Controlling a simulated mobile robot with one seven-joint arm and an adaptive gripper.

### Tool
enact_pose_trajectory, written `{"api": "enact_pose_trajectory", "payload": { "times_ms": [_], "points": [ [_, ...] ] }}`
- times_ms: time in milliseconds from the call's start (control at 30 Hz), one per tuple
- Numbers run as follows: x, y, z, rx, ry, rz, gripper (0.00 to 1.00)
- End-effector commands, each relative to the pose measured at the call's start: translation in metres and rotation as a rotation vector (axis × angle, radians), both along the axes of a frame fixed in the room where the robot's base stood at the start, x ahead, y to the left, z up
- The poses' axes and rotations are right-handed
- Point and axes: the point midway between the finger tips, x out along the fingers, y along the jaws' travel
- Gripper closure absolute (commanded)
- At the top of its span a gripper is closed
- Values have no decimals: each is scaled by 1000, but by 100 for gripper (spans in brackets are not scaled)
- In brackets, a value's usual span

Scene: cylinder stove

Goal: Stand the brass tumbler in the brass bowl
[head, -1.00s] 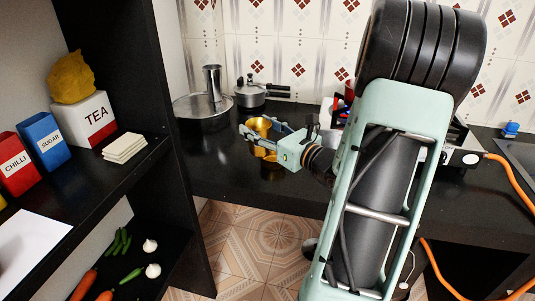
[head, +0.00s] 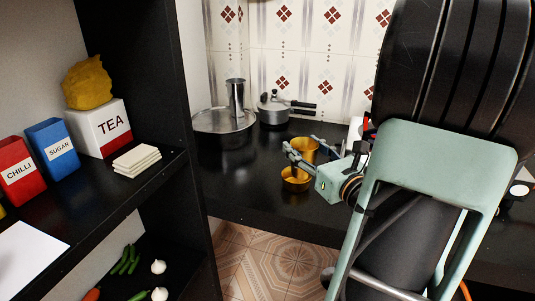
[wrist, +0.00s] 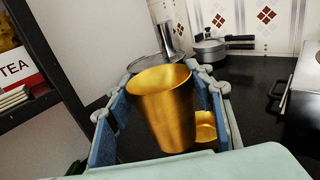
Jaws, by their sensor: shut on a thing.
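The brass tumbler (head: 304,152) is held near upright between the fingers of my gripper (head: 301,147), which is shut on it. In the wrist view the tumbler (wrist: 163,105) fills the space between the blue finger pads, mouth up and a little tilted in the picture. The brass bowl (head: 295,181) stands on the black counter, just below and left of the tumbler in the head view. In the wrist view the bowl (wrist: 205,127) shows right of the tumbler, partly hidden by it and a finger. The tumbler appears outside the bowl; the exact height gap is unclear.
A steel pan (head: 223,122) with a tall steel tumbler (head: 236,97) and a pressure cooker (head: 274,109) stand at the back of the counter (head: 238,180). A dark shelf unit (head: 165,160) with tins is on the left. My arm hides the right side.

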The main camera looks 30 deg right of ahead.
Motion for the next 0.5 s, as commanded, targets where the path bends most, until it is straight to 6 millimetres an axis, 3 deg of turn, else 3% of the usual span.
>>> {"api": "enact_pose_trajectory", "payload": {
  "times_ms": [33,233,500],
  "points": [
    [12,-6,-11,2,-2,3,77],
    [53,-31,-32,1,-3,2,77],
    [80,-47,-73,1,-2,1,77]
  ]
}}
